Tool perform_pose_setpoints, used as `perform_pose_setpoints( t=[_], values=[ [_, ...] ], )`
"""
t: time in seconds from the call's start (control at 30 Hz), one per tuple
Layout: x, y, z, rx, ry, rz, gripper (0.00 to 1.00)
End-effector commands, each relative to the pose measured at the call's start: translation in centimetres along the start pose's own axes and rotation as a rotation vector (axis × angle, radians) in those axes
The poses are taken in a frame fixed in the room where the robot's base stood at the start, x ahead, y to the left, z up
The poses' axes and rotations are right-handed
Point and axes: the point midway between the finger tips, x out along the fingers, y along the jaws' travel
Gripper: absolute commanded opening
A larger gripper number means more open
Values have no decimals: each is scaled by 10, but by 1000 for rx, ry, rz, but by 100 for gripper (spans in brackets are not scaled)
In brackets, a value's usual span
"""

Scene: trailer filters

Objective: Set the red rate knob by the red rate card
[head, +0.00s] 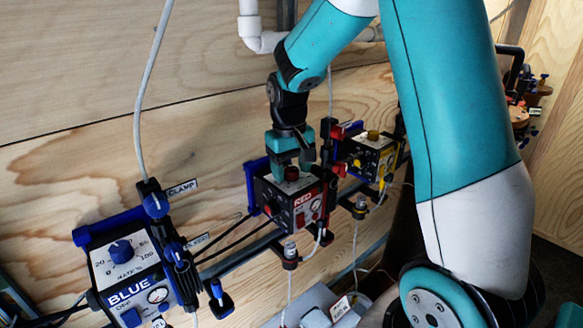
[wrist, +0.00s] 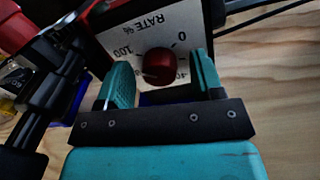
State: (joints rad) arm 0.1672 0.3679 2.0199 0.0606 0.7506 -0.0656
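The red pump box (head: 290,205), labelled RED, is on the rail at the middle of the head view. Its red rate knob (head: 291,173) is on its top face. The wrist view shows the knob (wrist: 159,65) on a white dial (wrist: 130,32) marked RATE %, with 0, 100 and part of a 40 readable. I cannot make out where the knob points. My gripper (head: 290,160) is over the box, its two teal fingers on either side of the knob with gaps showing. I cannot pick out a red rate card for certain.
The blue pump box (head: 125,265) is at lower left, the yellow one (head: 372,158) at right. A white tag (head: 340,308) with unreadable writing lies on a grey box below. Cables and a red-and-black clamp (head: 328,150) are close to the red box.

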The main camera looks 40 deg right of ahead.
Motion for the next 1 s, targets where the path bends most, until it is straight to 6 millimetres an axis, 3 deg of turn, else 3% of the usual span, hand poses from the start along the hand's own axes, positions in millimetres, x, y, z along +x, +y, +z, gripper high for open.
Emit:
perform_pose_setpoints(
  t=[0.37,0.8,1.0],
  values=[
    [-9,0,-1,-1,3,0,60],
    [-96,-1,0,-1,5,0,60],
    [-117,0,0,-1,1,0,60]
  ],
)
